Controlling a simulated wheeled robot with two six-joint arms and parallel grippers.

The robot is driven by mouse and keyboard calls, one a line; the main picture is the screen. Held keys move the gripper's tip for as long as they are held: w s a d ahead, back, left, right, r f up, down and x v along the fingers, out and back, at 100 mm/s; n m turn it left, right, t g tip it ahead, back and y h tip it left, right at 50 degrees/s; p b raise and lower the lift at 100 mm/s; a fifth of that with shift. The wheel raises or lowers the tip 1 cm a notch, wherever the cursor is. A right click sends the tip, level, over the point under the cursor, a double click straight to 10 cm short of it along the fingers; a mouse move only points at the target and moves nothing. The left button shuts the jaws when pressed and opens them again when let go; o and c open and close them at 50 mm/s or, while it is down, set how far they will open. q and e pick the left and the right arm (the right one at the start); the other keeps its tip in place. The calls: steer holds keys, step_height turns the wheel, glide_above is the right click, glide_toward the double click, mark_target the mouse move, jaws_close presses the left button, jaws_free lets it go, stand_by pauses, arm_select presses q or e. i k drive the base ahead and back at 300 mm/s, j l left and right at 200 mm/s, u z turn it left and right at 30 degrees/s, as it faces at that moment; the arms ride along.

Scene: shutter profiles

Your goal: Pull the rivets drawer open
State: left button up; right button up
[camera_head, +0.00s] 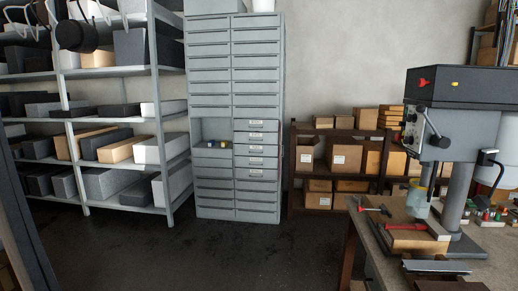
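A tall grey drawer cabinet (235,80) stands against the back wall, left of the middle, with two columns of shallow drawers. Several drawers (257,149) in the lower half of its right column carry pale labels. The labels are too small to read, so I cannot tell which one is the rivets drawer. These labelled drawers look shut. Neither of my grippers shows in this view.
A grey shelf rack (163,150) with boxes and profiles stands left of the cabinet. A low brown rack (290,165) with cardboard boxes stands right of it. A workbench (365,240) with a drill press (455,115) fills the right foreground. The dark floor (210,255) before the cabinet is clear.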

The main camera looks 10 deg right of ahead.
mark_target(244, 137)
steer(key=i+z, duration=0.15)
steer(key=i, duration=0.6)
steer(key=i+z, duration=0.2)
steer(key=i, duration=0.6)
steer(key=i+j+z, duration=0.15)
steer(key=i, duration=0.6)
steer(key=i+u, duration=0.1)
steer(key=i, duration=1.25)
steer(key=i+l+u, duration=0.15)
steer(key=i, duration=0.5)
steer(key=i+l, duration=0.1)
steer(key=i, duration=0.55)
steer(key=i+l+u, duration=0.15)
steer(key=i, duration=0.55)
